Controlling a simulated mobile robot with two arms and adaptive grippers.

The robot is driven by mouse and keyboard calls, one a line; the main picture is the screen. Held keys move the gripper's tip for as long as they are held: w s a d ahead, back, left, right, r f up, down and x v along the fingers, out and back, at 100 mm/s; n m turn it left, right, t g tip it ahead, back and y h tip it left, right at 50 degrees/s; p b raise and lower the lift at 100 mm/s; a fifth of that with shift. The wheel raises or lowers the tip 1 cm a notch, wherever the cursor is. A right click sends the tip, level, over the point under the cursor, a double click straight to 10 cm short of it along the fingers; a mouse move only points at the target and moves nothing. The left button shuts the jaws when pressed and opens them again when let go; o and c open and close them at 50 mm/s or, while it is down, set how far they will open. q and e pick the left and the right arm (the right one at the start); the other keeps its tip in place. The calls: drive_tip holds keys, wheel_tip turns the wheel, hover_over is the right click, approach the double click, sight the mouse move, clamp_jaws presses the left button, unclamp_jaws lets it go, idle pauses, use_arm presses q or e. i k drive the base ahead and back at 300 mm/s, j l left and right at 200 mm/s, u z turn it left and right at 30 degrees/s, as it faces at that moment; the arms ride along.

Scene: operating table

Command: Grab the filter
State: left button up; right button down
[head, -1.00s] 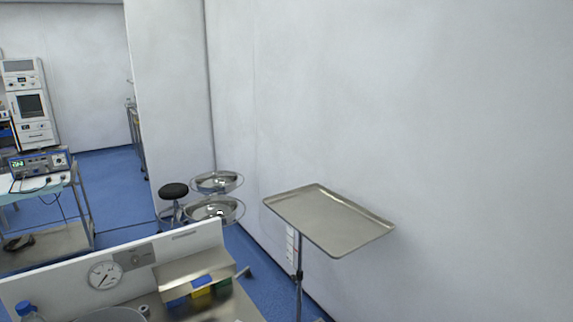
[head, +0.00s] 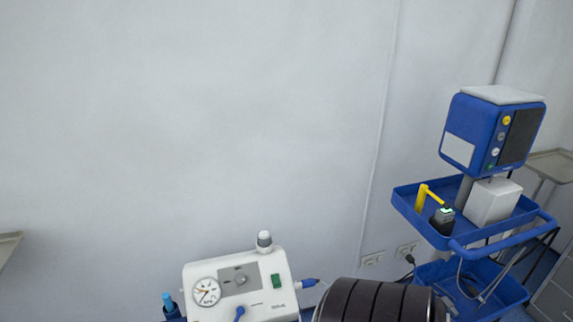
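I see nothing that I can clearly identify as the filter. A white suction-type device (head: 262,300) with a round gauge, a dial and a green switch stands at the bottom centre of the head view. A small blue fitting (head: 306,283) sticks out from its right side; I cannot tell whether it is the filter. A white-capped knob (head: 264,240) sits on top of the device. Neither of my grippers is in view.
A blue trolley (head: 405,203) on the right carries a blue monitor (head: 489,137), a white box (head: 492,203) and a small dark device (head: 442,220). A dark ribbed rounded object (head: 372,302) is at the bottom. A bare wall (head: 200,120) fills the left and middle.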

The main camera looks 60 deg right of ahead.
sight(264, 236)
drive_tip(key=z, duration=1.85)
drive_tip(key=i+j+u, duration=0.2)
drive_tip(key=i+j, duration=0.2)
drive_tip(key=j, duration=0.15)
